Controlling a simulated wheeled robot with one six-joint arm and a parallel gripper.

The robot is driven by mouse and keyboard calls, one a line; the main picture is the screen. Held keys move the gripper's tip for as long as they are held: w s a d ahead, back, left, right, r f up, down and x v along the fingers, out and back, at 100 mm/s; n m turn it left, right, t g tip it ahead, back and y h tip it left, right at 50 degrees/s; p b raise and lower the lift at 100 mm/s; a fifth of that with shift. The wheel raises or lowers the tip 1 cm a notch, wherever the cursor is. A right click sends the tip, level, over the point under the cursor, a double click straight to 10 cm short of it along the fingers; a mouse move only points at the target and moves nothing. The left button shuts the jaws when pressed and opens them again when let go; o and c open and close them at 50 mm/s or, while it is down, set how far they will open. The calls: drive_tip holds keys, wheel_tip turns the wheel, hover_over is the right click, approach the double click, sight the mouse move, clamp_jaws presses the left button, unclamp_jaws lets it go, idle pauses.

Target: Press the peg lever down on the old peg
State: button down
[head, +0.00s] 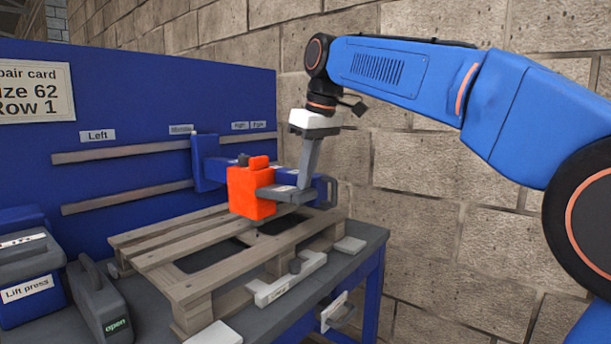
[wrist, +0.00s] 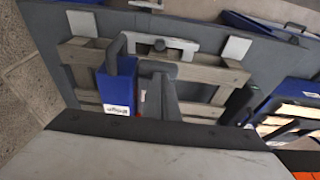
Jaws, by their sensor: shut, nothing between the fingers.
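The orange press head (head: 250,193) sits on a blue gantry arm above the pallet (head: 190,290). A grey lever (head: 278,194) sticks out from its right side, roughly level. My gripper (head: 304,183) is shut and empty, pointing down, with its tips at the lever; I cannot tell whether they touch. In the wrist view my gripper (wrist: 158,82) points toward a grey bar (wrist: 155,68) beside a labelled blue body (wrist: 118,88). A small dark tip (head: 258,233) shows under the orange head. I cannot make out the old peg.
The pallet lies on a grey bench (head: 365,240). The blue back panel (head: 120,180) carries rails and a repair card (head: 35,92). A brick wall is behind.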

wheel_tip(320, 180, down, 11)
drive_tip(key=t+y, duration=0.3)
drive_tip(key=y, duration=0.1)
drive_tip(key=shift+s+d+t+y, duration=0.3)
idle(0.5)
drive_tip(key=shift+f, duration=0.1)
idle(0.4)
drive_tip(key=v, duration=1.4)
drive_tip(key=shift+s+d, duration=0.15)
drive_tip(key=shift+d, duration=0.15)
